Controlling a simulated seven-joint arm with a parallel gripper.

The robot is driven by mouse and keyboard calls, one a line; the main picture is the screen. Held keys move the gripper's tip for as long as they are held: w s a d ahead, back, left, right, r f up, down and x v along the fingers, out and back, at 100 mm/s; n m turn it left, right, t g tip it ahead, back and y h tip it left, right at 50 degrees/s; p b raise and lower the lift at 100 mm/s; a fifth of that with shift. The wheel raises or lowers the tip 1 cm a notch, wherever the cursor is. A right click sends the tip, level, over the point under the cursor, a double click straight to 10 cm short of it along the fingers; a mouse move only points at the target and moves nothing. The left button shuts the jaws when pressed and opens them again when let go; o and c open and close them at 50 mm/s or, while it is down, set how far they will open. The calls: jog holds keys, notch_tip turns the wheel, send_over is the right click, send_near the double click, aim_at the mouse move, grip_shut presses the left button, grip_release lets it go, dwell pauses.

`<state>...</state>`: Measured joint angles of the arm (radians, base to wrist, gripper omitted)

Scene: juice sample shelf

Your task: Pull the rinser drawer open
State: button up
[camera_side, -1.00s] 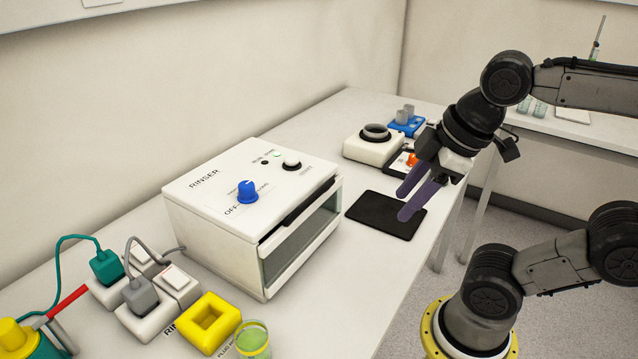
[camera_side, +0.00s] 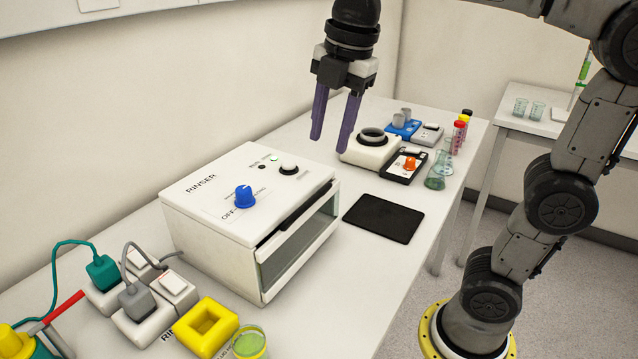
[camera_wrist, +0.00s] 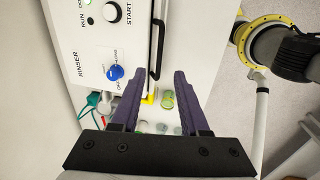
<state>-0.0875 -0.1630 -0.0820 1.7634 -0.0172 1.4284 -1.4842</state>
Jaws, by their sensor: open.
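The rinser (camera_side: 215,215) is a white box on the bench, labelled RINSER, with a blue knob (camera_side: 246,195) and a round white button on top. Its drawer (camera_side: 300,240) is a glass-fronted front face with a dark handle bar (camera_side: 303,206) along the top edge; it looks shut. In the wrist view the handle (camera_wrist: 156,45) runs along the rinser's edge, ahead of my gripper. My gripper (camera_side: 331,146) has purple fingers, open and empty, pointing down above and behind the rinser's right end, apart from it. Both fingers also show in the wrist view (camera_wrist: 165,75).
A black mat (camera_side: 383,219) lies right of the rinser. Plugs in sockets (camera_side: 150,300), a yellow block (camera_side: 206,325) and a green-liquid beaker (camera_side: 250,343) are at the front.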

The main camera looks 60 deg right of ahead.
aim_at(316, 194)
jog(key=f, duration=0.3)
jog(key=w+f, duration=0.1)
jog(key=f, duration=0.3)
jog(key=w+f, duration=0.1)
jog(key=f, duration=0.2)
jog(key=shift+f, duration=0.35)
grip_shut()
jog(key=shift+w, duration=0.1)
dwell(0.8)
